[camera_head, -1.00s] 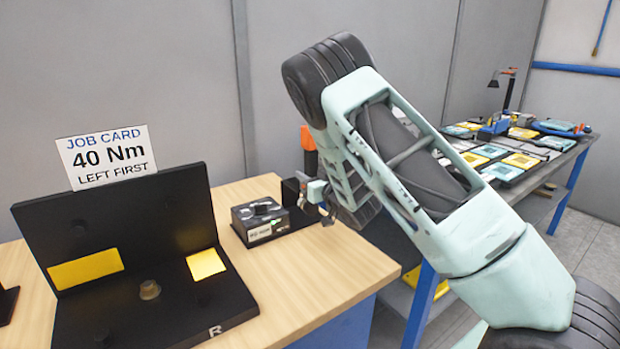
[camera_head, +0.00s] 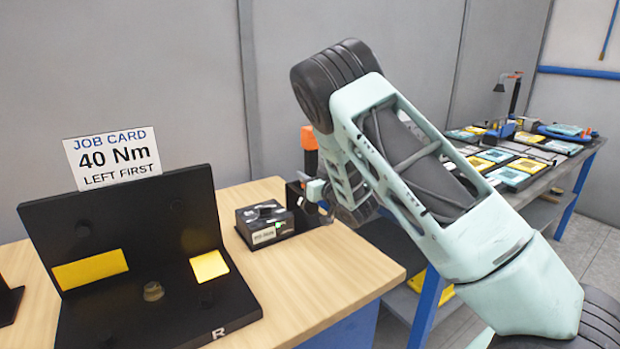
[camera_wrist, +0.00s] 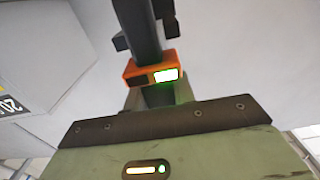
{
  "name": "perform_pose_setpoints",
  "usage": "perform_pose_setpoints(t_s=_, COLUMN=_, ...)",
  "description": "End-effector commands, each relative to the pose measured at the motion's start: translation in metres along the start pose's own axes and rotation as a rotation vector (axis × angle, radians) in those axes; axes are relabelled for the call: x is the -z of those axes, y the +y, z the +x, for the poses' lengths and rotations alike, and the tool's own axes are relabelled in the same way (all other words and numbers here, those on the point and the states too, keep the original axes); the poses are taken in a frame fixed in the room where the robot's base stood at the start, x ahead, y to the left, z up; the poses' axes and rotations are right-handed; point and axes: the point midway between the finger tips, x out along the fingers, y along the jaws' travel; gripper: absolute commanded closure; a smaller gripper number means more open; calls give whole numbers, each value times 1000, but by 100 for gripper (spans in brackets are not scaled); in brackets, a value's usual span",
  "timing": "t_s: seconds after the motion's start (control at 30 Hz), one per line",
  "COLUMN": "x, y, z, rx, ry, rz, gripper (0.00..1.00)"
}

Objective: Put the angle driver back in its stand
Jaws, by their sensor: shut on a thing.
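The angle driver (camera_head: 309,139) shows its orange end and a dark part above the back right of the near bench. My gripper (camera_head: 317,190) is shut on it; my arm hides much of the grip and the driver's lower part. In the wrist view the driver's dark shaft (camera_wrist: 146,40) and its orange collar with a lit display (camera_wrist: 150,75) rise beyond my gripper's green body. A black block (camera_head: 297,194), which looks like the stand, is on the bench close beside my gripper. I cannot tell whether the driver touches it.
A dark box with a label (camera_head: 264,222) sits just left of the block. A black fixture (camera_head: 130,240) with yellow pads and a job card (camera_head: 112,158) fill the bench's left. Bare wood (camera_head: 330,262) lies in front. A second bench (camera_head: 530,165) stands at right.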

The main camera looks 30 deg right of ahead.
Motion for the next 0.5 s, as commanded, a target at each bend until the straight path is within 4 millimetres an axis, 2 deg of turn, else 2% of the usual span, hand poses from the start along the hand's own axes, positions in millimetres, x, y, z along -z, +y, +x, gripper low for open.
perform_pose_setpoints(t_s=0.5, x=3, y=0, z=14, rx=1, ry=9, rz=-1, gripper=100)
